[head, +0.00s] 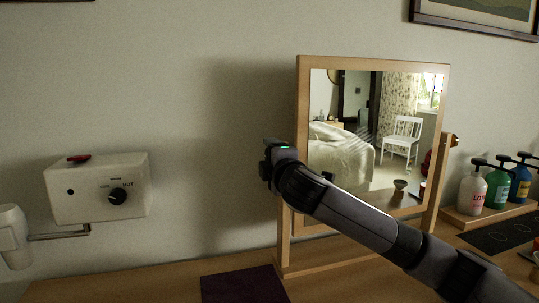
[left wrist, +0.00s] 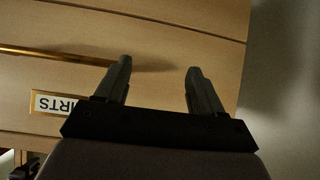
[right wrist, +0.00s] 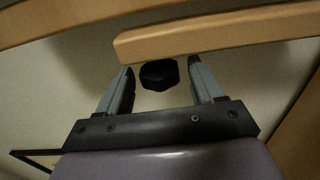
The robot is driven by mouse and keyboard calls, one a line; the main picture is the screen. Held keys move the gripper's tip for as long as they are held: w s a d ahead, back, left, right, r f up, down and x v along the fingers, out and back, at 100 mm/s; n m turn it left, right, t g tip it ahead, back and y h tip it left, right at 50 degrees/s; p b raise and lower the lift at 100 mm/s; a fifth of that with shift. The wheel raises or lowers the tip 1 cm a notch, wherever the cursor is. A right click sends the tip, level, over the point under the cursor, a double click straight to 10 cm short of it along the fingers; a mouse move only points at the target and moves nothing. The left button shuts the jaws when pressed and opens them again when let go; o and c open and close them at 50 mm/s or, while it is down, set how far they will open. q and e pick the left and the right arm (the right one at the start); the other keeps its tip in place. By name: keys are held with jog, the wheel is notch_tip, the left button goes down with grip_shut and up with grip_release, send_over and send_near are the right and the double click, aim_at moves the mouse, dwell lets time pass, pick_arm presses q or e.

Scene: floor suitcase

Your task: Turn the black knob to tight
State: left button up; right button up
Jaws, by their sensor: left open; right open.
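A black faceted knob (right wrist: 159,75) shows in the right wrist view, between the fingertips of my open right gripper (right wrist: 160,68); I see no finger touching it, and its depth is hard to judge. In the head view my right gripper (head: 267,166) is at the left side of the wood-framed mirror (head: 302,100), and the knob there is hidden. Another black knob (head: 118,196), beside the word HOT, is on a white wall box at the left, apart from both grippers. My left gripper (left wrist: 158,66) is open and empty, facing a wooden drawer front.
The white box (head: 75,203) has a red part on top. Pump bottles (head: 497,187) stand in a tray at the right. A dark mat (head: 243,285) lies on the wooden top. The drawer has a brass bar handle (left wrist: 50,53) and a label.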

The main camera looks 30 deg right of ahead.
jog(key=shift+x, duration=0.75)
